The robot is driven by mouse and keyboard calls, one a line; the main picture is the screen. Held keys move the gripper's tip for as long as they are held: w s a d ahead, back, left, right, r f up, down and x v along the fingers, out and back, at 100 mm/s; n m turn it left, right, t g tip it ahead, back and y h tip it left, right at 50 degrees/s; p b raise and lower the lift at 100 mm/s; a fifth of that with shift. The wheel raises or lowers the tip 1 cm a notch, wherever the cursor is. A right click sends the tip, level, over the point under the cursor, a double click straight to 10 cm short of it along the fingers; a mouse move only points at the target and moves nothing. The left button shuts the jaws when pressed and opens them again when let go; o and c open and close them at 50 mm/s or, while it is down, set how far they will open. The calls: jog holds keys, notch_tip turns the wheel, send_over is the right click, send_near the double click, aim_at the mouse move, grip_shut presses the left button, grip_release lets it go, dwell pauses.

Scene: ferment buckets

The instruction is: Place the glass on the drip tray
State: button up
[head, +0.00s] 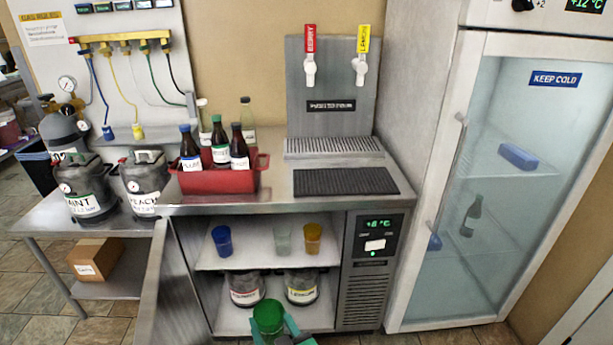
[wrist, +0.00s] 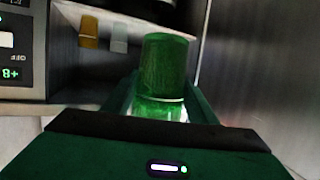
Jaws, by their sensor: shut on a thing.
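The green glass (head: 268,318) is in my gripper (head: 275,338) at the bottom middle of the head view, in front of the open cabinet. In the wrist view the green glass (wrist: 166,70) stands between the fingers of my gripper (wrist: 158,100), which is shut on it. The drip tray (head: 334,147) is the slotted metal grille below the two taps on the counter. It is empty, and the glass is well below it and to its left. A black ribbed mat (head: 345,181) lies in front of the tray.
A blue cup (head: 222,240), a clear glass (head: 283,240) and an amber glass (head: 312,238) stand on the cabinet shelf. The cabinet door (head: 165,295) is open. A red crate of bottles (head: 215,181) stands left on the counter. A tall glass-door fridge (head: 490,190) bounds the right.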

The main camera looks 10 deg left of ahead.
jog(key=shift+s, duration=0.35)
jog(key=w+d+r+m+t+h, duration=0.1)
jog(key=w+d+r+m+h, duration=0.3)
jog(key=w+d, duration=0.7)
jog(key=w+d+r+m+t+h, duration=0.25)
jog(key=w+d+r, duration=0.45)
jog(key=w+d, duration=0.35)
jog(key=w+d+r+m+g+h, duration=0.1)
jog(key=w+d+r+m+h, duration=0.1)
jog(key=d, duration=1.1)
jog(key=w+d+r+m+h, duration=0.2)
jog(key=w+d+r+h, duration=0.2)
jog(key=d, duration=0.9)
notch_tip(320, 180, up, 2)
jog(key=shift+r+g, duration=0.1)
jog(key=shift+g, duration=0.25)
jog(key=shift+h, duration=0.25)
